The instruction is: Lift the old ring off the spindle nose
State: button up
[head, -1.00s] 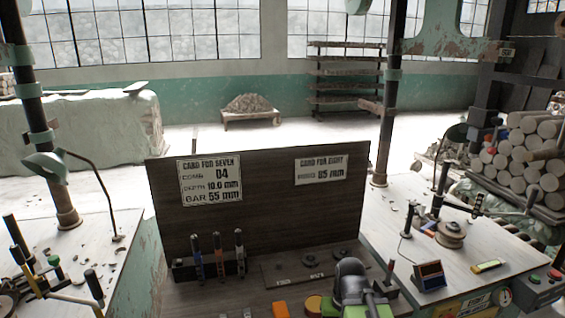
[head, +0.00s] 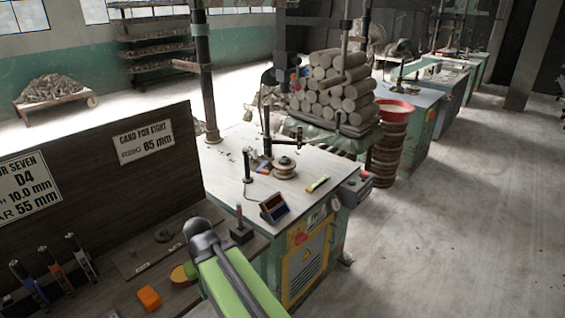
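A round tan stepped piece (head: 285,172) with a darker top sits on the light bench top (head: 232,165) to the right of the dark board. It may be the spindle nose with the ring on it, but it is too small to tell the two apart. My arm, green with a dark grey rounded joint, rises from the bottom middle, well short of that piece. My gripper's fingers do not show, so whether they hold anything is hidden.
A small dark box with a screen (head: 273,207) and a yellow-green bar (head: 318,184) lie near the tan piece. A thin dark post (head: 247,165) stands left of it. An orange block (head: 149,298) lies on the nearer bench. Open floor (head: 430,240) lies to the right.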

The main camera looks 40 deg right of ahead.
aim_at(281, 162)
jog(key=u, duration=0.4)
jog(key=k, duration=0.15)
jog(key=u, duration=3.5)
jog(key=k, duration=2.9)
jog(key=z, duration=1.1)
